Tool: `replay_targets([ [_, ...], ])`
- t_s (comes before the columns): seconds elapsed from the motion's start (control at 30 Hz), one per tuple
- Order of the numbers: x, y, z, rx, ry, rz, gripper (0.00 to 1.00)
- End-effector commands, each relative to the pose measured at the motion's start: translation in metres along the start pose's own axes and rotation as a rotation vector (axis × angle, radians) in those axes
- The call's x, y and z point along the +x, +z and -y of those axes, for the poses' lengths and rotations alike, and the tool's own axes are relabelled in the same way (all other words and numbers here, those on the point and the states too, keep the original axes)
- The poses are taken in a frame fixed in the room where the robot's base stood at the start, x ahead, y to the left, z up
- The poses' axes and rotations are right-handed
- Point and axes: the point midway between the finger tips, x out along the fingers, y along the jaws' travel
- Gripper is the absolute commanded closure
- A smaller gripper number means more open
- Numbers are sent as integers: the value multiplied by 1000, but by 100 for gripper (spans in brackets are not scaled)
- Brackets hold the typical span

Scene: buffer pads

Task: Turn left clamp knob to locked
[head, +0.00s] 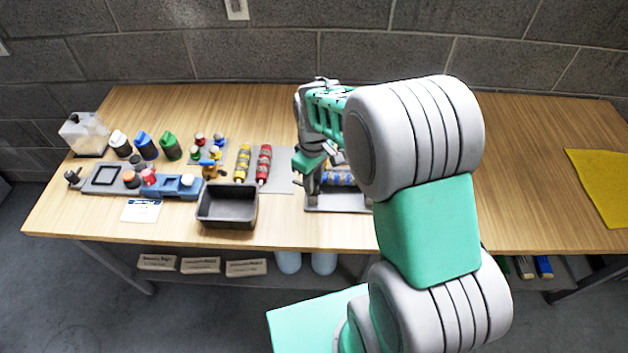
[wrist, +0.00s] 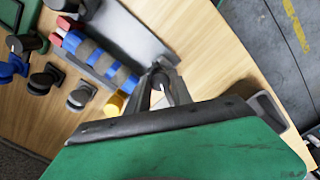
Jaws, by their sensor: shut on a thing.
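The clamp fixture is a grey plate (head: 335,208) on the table, with a blue and grey banded roller (head: 340,178) lying on it, partly hidden by my arm. In the wrist view the roller (wrist: 97,60) lies on the plate (wrist: 135,35), just left of my fingers. My gripper (head: 312,182) points down at the left end of the fixture. In the wrist view my gripper (wrist: 163,88) is shut on a small dark knob (wrist: 158,80) at the plate's edge. My fingers hide most of the knob, so I cannot tell its turn angle.
Bottles and a blue-grey fixture (head: 160,185) stand further left. A yellow sheet (head: 600,185) lies at the right; the table between is clear.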

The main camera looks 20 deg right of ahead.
Motion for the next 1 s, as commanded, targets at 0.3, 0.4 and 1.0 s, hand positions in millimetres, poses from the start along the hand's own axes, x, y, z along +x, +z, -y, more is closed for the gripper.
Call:
replay_targets([
  [0.3, 0, 0, 0, 297, 0, 0, 100],
  [0.4, 0, 0, 0, 392, 0, -1, 100],
  [1.0, 0, 0, 0, 929, 0, -2, 100],
])
